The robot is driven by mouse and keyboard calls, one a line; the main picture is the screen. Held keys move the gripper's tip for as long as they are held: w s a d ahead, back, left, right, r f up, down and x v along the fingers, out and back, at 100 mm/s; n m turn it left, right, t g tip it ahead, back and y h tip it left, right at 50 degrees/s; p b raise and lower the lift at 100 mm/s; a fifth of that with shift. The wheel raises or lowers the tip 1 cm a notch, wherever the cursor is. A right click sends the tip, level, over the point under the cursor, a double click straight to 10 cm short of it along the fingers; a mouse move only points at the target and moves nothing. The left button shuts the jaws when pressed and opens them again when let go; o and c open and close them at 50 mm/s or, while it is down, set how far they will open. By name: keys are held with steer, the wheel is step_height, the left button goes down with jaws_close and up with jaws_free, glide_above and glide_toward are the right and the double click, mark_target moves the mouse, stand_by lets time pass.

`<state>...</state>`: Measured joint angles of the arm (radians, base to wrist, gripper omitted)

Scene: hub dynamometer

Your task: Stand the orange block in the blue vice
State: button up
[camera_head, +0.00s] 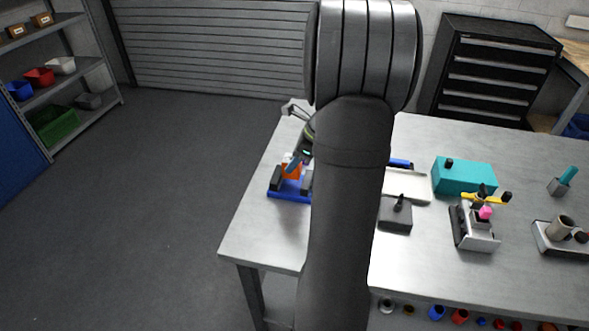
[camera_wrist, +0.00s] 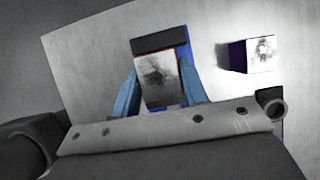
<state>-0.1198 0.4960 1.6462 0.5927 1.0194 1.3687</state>
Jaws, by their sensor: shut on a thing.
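The orange block (camera_head: 291,172) is between the fingers of my gripper (camera_head: 297,162), which is shut on it. In the wrist view the block (camera_wrist: 156,79) shows a grey, mottled face with a thin orange edge, between two blue fingers (camera_wrist: 159,82). The blue vice (camera_head: 288,195) sits near the table's left edge, with a dark jaw on each side. The block is over the gap between these jaws; I cannot tell whether it touches the vice floor. In the wrist view a dark jaw (camera_wrist: 160,46) and some blue vice body show beyond the block.
My arm hides the middle of the table. To its right are a pale tray (camera_head: 408,187), a dark grey block with a knob (camera_head: 396,215), a teal box (camera_head: 464,176) and a grey fixture (camera_head: 473,232). A dark blue, white-faced thing (camera_wrist: 250,54) lies right of the vice in the wrist view.

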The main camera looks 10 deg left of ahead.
steer(key=shift+f, duration=1.85)
steer(key=o, duration=0.9)
steer(key=shift+f, duration=0.15)
steer(key=shift+d+r, duration=0.15)
steer(key=shift+r, duration=0.3)
steer(key=v, duration=1.1)
steer(key=shift+d+r, duration=0.1)
steer(key=shift+r, duration=0.1)
steer(key=shift+f, duration=0.1)
